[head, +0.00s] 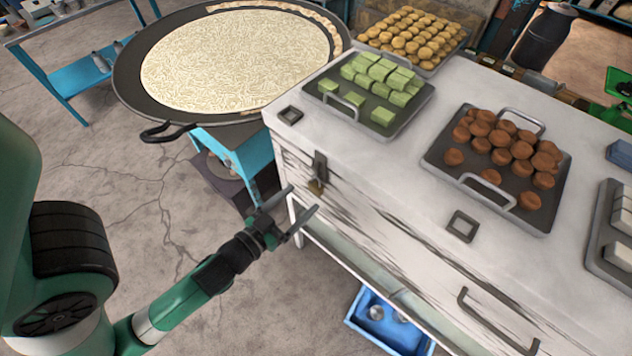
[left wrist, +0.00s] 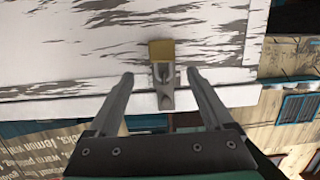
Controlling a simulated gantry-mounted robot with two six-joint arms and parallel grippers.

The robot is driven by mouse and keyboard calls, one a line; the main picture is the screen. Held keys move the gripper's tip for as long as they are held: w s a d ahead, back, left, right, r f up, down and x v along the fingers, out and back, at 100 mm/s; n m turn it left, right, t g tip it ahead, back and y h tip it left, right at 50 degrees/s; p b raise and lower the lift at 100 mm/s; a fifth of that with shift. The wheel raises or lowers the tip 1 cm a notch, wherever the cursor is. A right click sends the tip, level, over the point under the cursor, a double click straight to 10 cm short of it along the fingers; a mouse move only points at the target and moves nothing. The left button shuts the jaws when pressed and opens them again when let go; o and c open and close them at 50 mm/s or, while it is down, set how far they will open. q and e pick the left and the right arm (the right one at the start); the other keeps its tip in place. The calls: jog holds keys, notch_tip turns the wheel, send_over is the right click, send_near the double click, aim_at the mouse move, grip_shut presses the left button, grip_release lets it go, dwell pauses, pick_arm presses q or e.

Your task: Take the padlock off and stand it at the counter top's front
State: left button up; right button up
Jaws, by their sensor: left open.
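A small brass padlock (head: 315,187) hangs from a dark metal hasp (head: 320,165) on the front of the white, worn counter, below the top's edge. In the left wrist view the padlock (left wrist: 161,50) lies straight ahead, with the grey hasp (left wrist: 163,88) beside it. My left gripper (head: 303,199) is open and empty in front of the padlock. In the left wrist view its fingers lie to either side of the hasp, apart from it. Contact with the padlock does not show. The counter top (head: 385,160) has bare room along its front edge. My right gripper is not in view.
Trays of green pieces (head: 380,68) and brown balls (head: 530,213) stand on the counter top. Small square frames (head: 462,226) lie near its front edge. A large pan (head: 128,85) stands behind left. A drawer handle (head: 492,320) juts out, and a blue crate (head: 385,325) sits below.

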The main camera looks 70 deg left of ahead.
aim_at(313, 187)
pick_arm(q)
jog(key=p+x, duration=0.2)
jog(key=x, duration=0.2)
jog(key=shift+a+f, duration=0.25)
jog(key=shift+a, duration=0.05)
jog(key=shift+w+a+f, duration=0.15)
jog(key=shift+w+a, duration=0.05)
jog(key=shift+w, duration=0.15)
jog(key=shift+c, duration=0.3)
grip_shut()
